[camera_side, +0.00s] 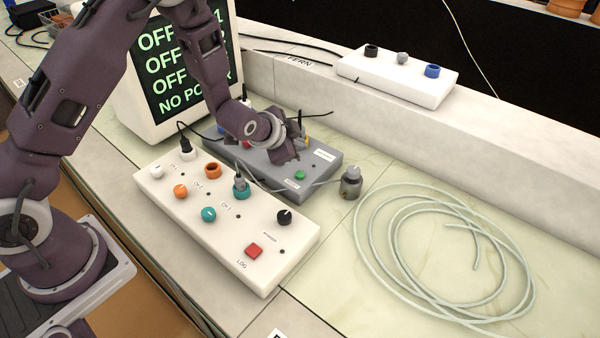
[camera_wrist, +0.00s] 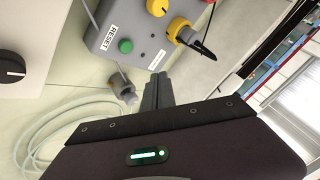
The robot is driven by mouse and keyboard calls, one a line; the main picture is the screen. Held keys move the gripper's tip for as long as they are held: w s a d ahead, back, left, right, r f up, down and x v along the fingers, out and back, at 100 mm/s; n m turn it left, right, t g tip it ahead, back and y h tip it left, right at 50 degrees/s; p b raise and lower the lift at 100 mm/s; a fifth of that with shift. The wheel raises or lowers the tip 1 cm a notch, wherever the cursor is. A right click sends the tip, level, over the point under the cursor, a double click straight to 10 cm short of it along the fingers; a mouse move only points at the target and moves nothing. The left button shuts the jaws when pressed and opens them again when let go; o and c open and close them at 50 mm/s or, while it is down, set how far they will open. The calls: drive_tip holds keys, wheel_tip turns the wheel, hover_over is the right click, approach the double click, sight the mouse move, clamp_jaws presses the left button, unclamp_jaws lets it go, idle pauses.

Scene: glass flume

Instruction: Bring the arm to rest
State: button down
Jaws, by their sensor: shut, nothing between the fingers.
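My gripper (camera_side: 290,155) is in the side view, low over the grey box (camera_side: 318,165), with its fingers pointing down. In the wrist view its two dark fingers (camera_wrist: 158,84) lie together, with nothing between them. The wrist view also shows the grey box (camera_wrist: 145,42), with its green button (camera_wrist: 125,46) and a label reading RESET, beyond the fingertips. I cannot tell how far the fingers are above the box. My arm reaches from the left of the side view, bent down at the wrist.
A white control box (camera_side: 160,195) with knobs, plugs and a red button (camera_side: 254,250) stands in front. A monitor (camera_side: 150,110) reading OFF and NO PO... stands behind. A small grey cylinder (camera_side: 351,184) and coiled tubing (camera_side: 378,270) lie right. Another white box (camera_side: 390,78) is on the ledge.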

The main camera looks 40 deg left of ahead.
idle(0.4)
drive_tip(key=s+r+n+g+h, duration=0.1)
drive_tip(key=s+r+n, duration=0.1)
drive_tip(key=s+r, duration=0.55)
drive_tip(key=s+r+n+g, duration=0.15)
drive_tip(key=s+r, duration=0.25)
drive_tip(key=r, duration=0.7)
drive_tip(key=s+r+n, duration=0.2)
drive_tip(key=s, duration=0.9)
drive_tip(key=s+r+n+g, duration=0.1)
drive_tip(key=s+r+n, duration=0.1)
drive_tip(key=s, duration=1)
drive_tip(key=shift+s+a+r, duration=0.15)
drive_tip(key=shift+a, duration=0.15)
